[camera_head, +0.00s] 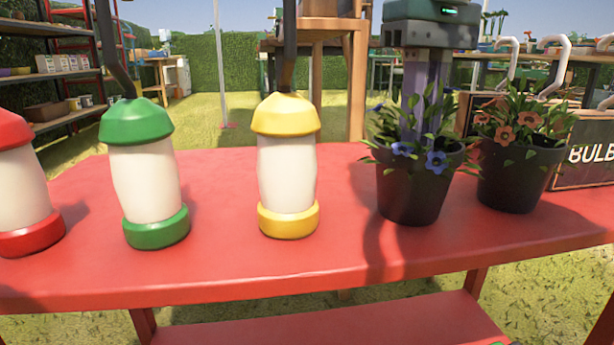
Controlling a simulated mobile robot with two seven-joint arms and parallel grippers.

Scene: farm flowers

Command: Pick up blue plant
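The blue plant (407,190) is a black pot with green leaves and blue flowers, standing upright on the red table. A gripper (421,128), which I take to be my right one, points straight down from the top of the view over this pot. Its grey fingers reach down among the leaves, and the foliage hides the fingertips. I cannot tell whether they are closed on anything. The arm above it is out of view. My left gripper is not in view.
A pot with orange flowers (515,178) stands close on the right, by a dark "BULB" crate (588,152). Yellow (287,175), green (146,185) and red (22,190) lantern-like feeders stand to the left. The red table (330,245) is clear in front.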

